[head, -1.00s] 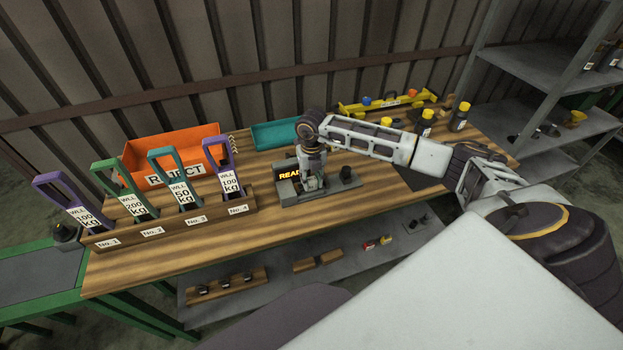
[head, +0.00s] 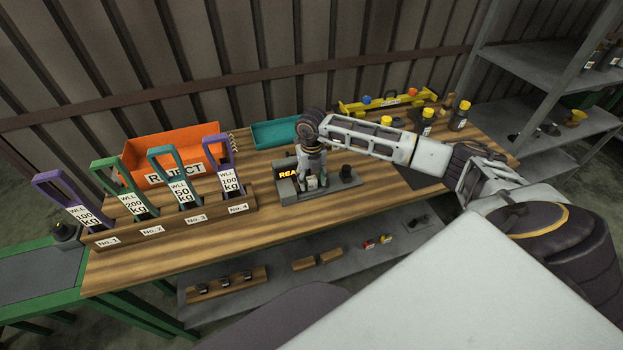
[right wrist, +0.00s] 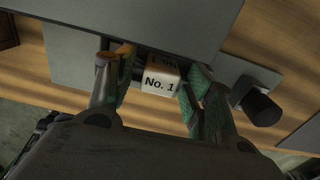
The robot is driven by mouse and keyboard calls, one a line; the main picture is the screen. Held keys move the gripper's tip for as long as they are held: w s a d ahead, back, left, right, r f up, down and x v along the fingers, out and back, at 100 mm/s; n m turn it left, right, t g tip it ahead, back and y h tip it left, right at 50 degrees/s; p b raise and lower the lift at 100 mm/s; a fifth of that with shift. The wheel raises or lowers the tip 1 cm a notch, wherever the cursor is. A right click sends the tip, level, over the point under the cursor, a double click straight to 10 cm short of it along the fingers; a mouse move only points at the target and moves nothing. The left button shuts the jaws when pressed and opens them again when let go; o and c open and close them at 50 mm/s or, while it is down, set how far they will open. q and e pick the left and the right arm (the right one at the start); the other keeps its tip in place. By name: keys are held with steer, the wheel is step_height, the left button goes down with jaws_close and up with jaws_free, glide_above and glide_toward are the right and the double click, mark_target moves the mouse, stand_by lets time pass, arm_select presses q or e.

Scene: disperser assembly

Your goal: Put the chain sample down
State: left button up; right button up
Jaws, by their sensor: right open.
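The chain sample shows as a small pale block (right wrist: 160,80) tagged "No. 1" in the right wrist view. It rests on the grey test device (head: 325,188) with the lit display, and its pale face (head: 312,184) shows in the head view. My right gripper (right wrist: 160,68) is open, with one finger on each side of the block and small gaps visible. In the head view my right gripper (head: 310,176) points down over the device and hides part of the display. My left gripper is not in view.
A black cylinder (head: 346,171) stands on the device's right end. An orange reject bin (head: 175,153) and a teal tray (head: 277,134) lie behind. A wooden rack (head: 170,230) with several WLL-labelled handles stands to the left. Yellow-capped bottles (head: 460,115) stand to the right.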

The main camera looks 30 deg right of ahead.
mark_target(312, 179)
steer(key=shift+r, duration=0.15)
step_height(312, 179, up, 12)
steer(key=b, duration=0.1)
stand_by(0.6)
stand_by(0.7)
